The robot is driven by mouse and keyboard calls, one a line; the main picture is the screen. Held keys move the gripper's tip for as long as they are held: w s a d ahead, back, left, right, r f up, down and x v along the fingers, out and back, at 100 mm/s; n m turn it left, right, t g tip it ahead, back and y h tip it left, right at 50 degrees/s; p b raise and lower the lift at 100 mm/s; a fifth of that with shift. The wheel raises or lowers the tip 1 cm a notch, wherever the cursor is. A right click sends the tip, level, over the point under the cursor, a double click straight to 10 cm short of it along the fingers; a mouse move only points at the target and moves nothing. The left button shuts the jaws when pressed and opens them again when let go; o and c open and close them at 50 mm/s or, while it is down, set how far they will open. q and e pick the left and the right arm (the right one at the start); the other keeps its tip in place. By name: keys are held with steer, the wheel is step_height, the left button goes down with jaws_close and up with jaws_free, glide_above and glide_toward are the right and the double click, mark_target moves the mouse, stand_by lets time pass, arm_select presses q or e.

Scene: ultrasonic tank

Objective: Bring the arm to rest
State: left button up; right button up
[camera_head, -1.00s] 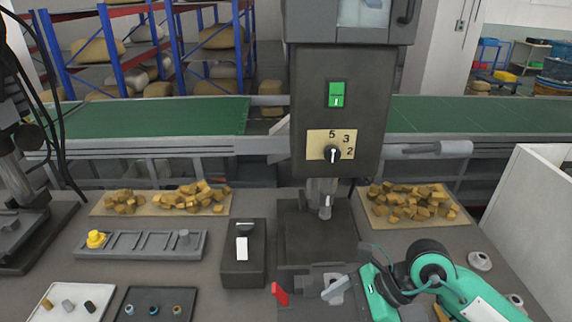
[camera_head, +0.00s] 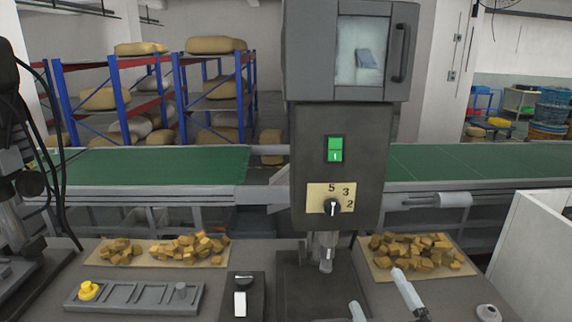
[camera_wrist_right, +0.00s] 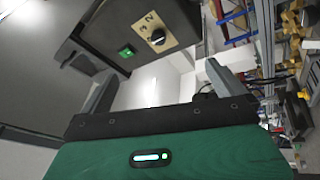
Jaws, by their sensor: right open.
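My right gripper (camera_head: 383,303) shows at the bottom of the head view as two light grey fingers set well apart, with nothing seen between them. Its teal body is below the picture edge. In the right wrist view the gripper (camera_wrist_right: 160,92) has its dark fingers spread and empty, with the machine's control panel beyond them, at the top. The right fingertips overlap the near part of the tray of brown chunks (camera_head: 418,250) in the head view; I cannot tell the gap between them. My left gripper is not in view.
A tall dark machine (camera_head: 340,140) with a green switch (camera_head: 335,149) and a dial (camera_head: 331,206) stands in the middle. A grey slotted rack (camera_head: 134,297) with a yellow part (camera_head: 88,290) lies at left. A white panel (camera_head: 530,240) stands at right. Green conveyors (camera_head: 150,166) run behind.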

steer(key=s+d+f+m+g+h, duration=0.2)
steer(key=d+f+m+g+h, duration=0.25)
steer(key=f, duration=0.35)
steer(key=s+d+f+m+g+h, duration=0.3)
steer(key=f+m, duration=0.3)
steer(key=f, duration=0.2)
steer(key=s+a+f+m+g+y, duration=0.15)
steer(key=s+f+m+g, duration=0.25)
steer(key=s+f+g, duration=0.85)
steer(key=s+f+t, duration=0.1)
steer(key=s+f, duration=0.2)
steer(key=f, duration=1.4)
steer(key=s+f, duration=0.2)
steer(key=f, duration=1.4)
steer(key=s+d+f, duration=0.2)
steer(key=s+f, duration=0.7)
steer(key=s+d+f+g, duration=0.1)
steer(key=s+f, duration=0.7)
steer(key=s, duration=0.1)
steer(key=shift+s+d+f, duration=0.25)
steer(key=shift+d+f, duration=0.1)
steer(key=shift+f, duration=0.05)
